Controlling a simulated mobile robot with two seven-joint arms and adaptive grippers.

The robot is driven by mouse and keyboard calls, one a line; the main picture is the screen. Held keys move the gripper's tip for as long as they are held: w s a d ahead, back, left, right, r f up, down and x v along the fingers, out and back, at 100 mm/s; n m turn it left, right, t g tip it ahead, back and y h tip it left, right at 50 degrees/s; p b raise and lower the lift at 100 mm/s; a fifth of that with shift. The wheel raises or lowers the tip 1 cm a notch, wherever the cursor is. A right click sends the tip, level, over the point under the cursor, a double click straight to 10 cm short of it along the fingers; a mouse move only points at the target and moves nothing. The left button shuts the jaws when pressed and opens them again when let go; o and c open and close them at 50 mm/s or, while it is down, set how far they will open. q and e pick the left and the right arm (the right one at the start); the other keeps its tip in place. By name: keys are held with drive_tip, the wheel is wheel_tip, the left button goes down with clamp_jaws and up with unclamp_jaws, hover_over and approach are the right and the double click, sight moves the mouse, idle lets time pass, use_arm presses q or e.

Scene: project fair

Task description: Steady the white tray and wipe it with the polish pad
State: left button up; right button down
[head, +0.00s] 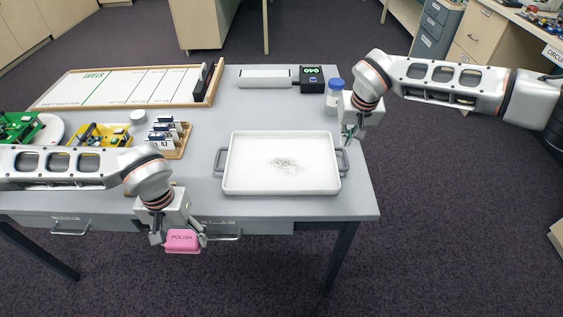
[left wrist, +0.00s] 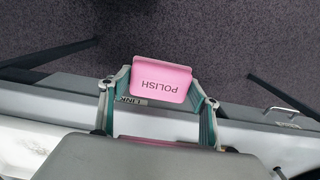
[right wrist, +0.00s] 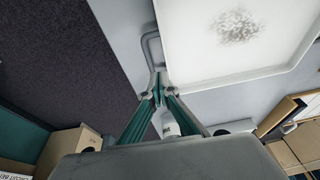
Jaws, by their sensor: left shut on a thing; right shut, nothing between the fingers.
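The white tray (head: 250,180) lies flat on the grey table, with a grey speckled smudge (head: 287,164) on its floor and a grey handle at each side. My left gripper (head: 180,241) is shut on the pink polish pad (head: 182,238), held in the air off the table's front edge, left of and nearer than the tray. The pad also fills the space between the fingers in the left wrist view (left wrist: 160,80). My right gripper (head: 347,138) is shut and empty at the tray's right handle (right wrist: 150,48). I cannot tell whether its fingertips touch the handle.
A white bottle with a blue cap (head: 334,92) stands close behind my right gripper. A device with a green display (head: 312,72) is at the back. A wooden holder (head: 170,142) and circuit boards (head: 100,135) occupy the left. The table is clear between holder and tray.

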sight(345, 159)
use_arm(q)
drive_tip(key=shift+f, duration=0.15)
use_arm(e)
drive_tip(key=shift+w+d+r, duration=0.15)
drive_tip(key=shift+w+d, duration=0.15)
drive_tip(key=shift+d, duration=0.35)
use_arm(q)
drive_tip(key=shift+g, duration=0.3)
drive_tip(key=shift+s+f+b, duration=0.25)
drive_tip(key=shift+f+b, duration=0.55)
drive_tip(key=shift+f, duration=0.4)
drive_tip(key=shift+s+f+b, duration=0.25)
drive_tip(key=shift+f+b, duration=0.55)
drive_tip(key=shift+f, duration=0.4)
use_arm(e)
drive_tip(key=shift+f, duration=2.5)
drive_tip(key=shift+r, duration=0.1)
use_arm(q)
drive_tip(key=shift+r, duration=0.1)
drive_tip(key=shift+s+f, duration=0.1)
drive_tip(key=shift+f, duration=0.2)
use_arm(e)
drive_tip(key=shift+f, duration=0.8)
